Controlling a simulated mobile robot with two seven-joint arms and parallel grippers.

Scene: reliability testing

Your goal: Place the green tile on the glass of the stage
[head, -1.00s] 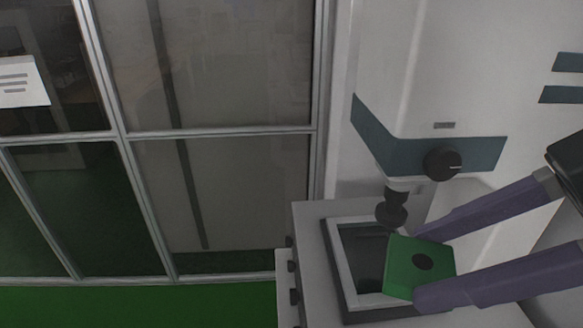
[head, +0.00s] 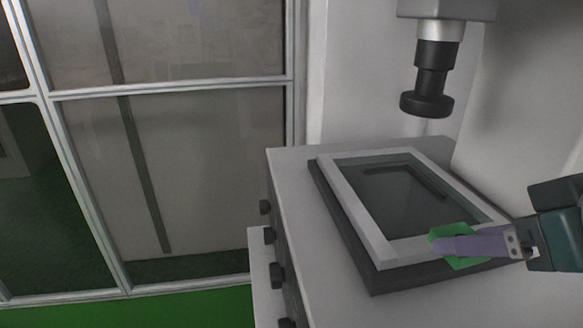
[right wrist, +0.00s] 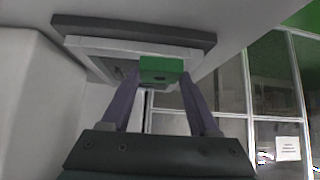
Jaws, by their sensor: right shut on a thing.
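The green tile (head: 458,262) is between the purple fingers of my right gripper (head: 450,246), at the near right corner of the stage's light frame (head: 378,250). The gripper covers much of the tile in the head view. In the right wrist view the tile (right wrist: 161,68) sits between both fingertips, in front of the stage frame (right wrist: 130,46). The stage glass (head: 395,200) is dark and bare inside the frame. I cannot tell whether the tile touches the frame. My left gripper is not in view.
A black lens barrel (head: 430,95) hangs above the far side of the stage. Black knobs (head: 277,274) line the left side of the machine base. A framed glass partition (head: 180,160) stands to the left.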

